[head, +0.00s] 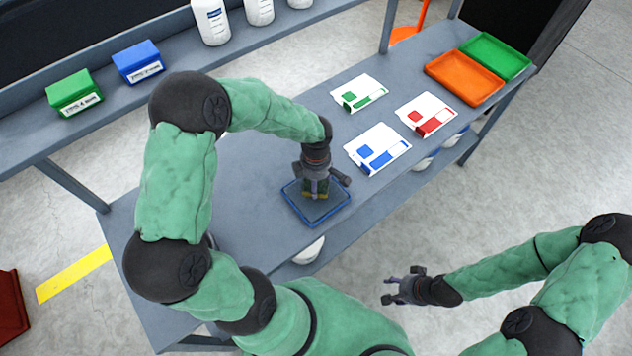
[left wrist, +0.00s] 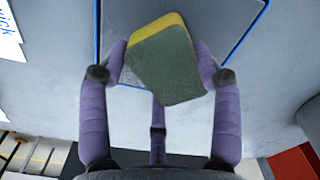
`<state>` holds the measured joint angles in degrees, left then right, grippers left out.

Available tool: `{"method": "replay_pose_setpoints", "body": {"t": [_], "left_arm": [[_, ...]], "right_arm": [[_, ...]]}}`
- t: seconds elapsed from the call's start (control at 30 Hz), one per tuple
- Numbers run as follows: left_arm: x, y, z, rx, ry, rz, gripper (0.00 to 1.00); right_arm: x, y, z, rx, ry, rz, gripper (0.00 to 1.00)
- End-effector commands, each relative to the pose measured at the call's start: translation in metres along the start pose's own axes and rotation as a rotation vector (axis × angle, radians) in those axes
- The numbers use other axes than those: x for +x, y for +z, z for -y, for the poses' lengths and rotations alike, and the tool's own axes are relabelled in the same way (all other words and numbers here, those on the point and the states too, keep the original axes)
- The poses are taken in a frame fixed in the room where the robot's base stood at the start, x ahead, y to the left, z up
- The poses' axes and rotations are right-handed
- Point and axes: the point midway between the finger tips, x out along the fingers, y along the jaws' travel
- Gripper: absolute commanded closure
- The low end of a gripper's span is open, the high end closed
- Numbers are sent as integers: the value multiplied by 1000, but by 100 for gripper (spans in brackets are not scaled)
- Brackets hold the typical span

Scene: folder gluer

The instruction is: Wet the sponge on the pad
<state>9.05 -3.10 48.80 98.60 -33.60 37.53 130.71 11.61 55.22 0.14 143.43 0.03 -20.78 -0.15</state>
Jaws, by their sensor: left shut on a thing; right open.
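The sponge, yellow with a dark green face, is between the fingers of my left gripper (left wrist: 163,72), which is shut on it. In the left wrist view the sponge (left wrist: 170,65) sits tilted between the purple fingers. The pad (head: 303,212) is a dark square with a blue rim on the grey table; its blue edge also shows in the left wrist view (left wrist: 97,45). My left gripper (head: 316,190) points down over the pad. Whether the sponge touches the pad is hidden. My right gripper (head: 392,290) is open and empty, off the table's front side.
Three white cards with green (head: 359,93), red (head: 426,115) and blue (head: 377,149) marks lie right of the pad. Orange (head: 464,79) and green (head: 495,56) trays stand at the far right end. A rear shelf holds green (head: 74,93) and blue (head: 138,62) boxes and white bottles (head: 211,22).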

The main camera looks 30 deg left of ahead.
Motion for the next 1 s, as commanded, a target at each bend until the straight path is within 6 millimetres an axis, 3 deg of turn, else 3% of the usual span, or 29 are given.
{"method": "replay_pose_setpoints", "body": {"t": [0.7,1.0], "left_arm": [[-51,0,-1,-1,2,1,62],[-53,0,0,-1,2,0,62]], "right_arm": [[-24,1,9,0,0,0,50],[-24,1,9,0,0,0,50]]}}
